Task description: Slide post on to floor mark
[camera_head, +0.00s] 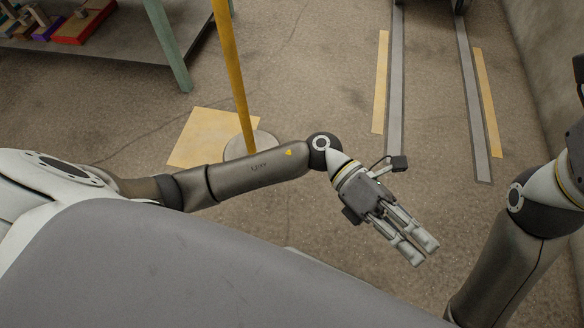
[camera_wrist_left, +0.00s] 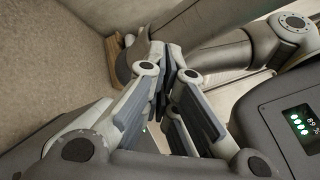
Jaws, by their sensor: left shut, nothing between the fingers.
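The post is a yellow pole (camera_head: 231,70) standing upright on a round grey base (camera_head: 262,142). The floor mark is a pale yellow square (camera_head: 195,138) on the floor. The base lies at the mark's right edge and seems to overlap it partly; my left forearm hides the near part of the base. My left gripper (camera_head: 425,252) is shut and empty, to the right of the post and nearer to me, touching neither post nor mark. Its fingers also show in the left wrist view (camera_wrist_left: 172,62). My right arm shows at the right edge; its gripper is out of view.
A table with green legs (camera_head: 170,50) stands at the upper left, with coloured blocks (camera_head: 80,22) on it. Two grey rails (camera_head: 396,80) with yellow strips (camera_head: 381,85) run along the floor at right. A wall (camera_head: 550,60) bounds the right side. Floor between post and rails is clear.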

